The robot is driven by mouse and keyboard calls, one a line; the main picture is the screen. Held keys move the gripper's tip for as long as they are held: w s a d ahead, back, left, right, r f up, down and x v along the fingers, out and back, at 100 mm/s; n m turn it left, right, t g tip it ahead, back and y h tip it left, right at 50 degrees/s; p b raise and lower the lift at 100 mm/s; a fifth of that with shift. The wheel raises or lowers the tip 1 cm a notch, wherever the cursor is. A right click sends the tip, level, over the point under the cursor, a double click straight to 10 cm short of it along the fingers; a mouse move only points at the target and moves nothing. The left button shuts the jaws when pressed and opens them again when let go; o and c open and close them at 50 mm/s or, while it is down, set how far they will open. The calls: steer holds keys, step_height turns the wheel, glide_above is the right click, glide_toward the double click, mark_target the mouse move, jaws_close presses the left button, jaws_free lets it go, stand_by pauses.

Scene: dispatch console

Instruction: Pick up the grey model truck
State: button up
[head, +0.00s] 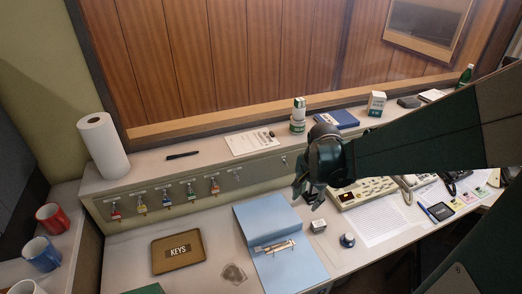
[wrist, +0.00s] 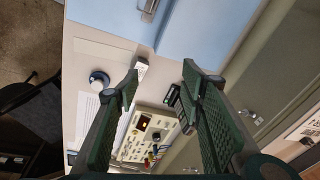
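My gripper (head: 309,194) hangs over the desk, between the blue binder and the console with phones. In the wrist view my gripper (wrist: 160,84) is open, with its two green fingers apart and nothing held between them. I cannot clearly make out a grey model truck. A small dark object (wrist: 174,96) shows beside the right finger, partly hidden by it; I cannot tell if it is the truck. In the head view my gripper and arm cover that area. A dark grey object (head: 408,102) lies on the upper ledge, too small to identify.
The open blue binder (head: 268,213) lies left of my gripper. A small pale box (head: 318,227) and a round-knobbed stamp (head: 347,240) stand in front of it. The console (wrist: 150,135) is close by. A KEYS tray (head: 178,253) and several hanging keys are farther left.

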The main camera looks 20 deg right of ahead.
mark_target(318, 223)
steer(key=d+f+m, duration=0.1)
steer(key=d+f, duration=0.1)
steer(key=f, duration=0.1)
steer(key=d+f+m+g+b, duration=0.1)
steer(key=d+f+m, duration=0.1)
steer(key=f, duration=0.2)
steer(key=d+f+m, duration=0.2)
steer(key=d+f, duration=0.1)
steer(key=f, duration=0.1)
steer(key=shift+s+d+g+y, duration=0.1)
steer(key=shift+s+g+y, duration=0.05)
steer(key=shift+g+y, duration=0.2)
steer(key=shift+f+b, duration=0.5)
steer(key=shift+f, duration=0.8)
steer(key=shift+f+b, duration=0.85)
steer(key=shift+f, duration=1.75)
steer(key=c, duration=1)
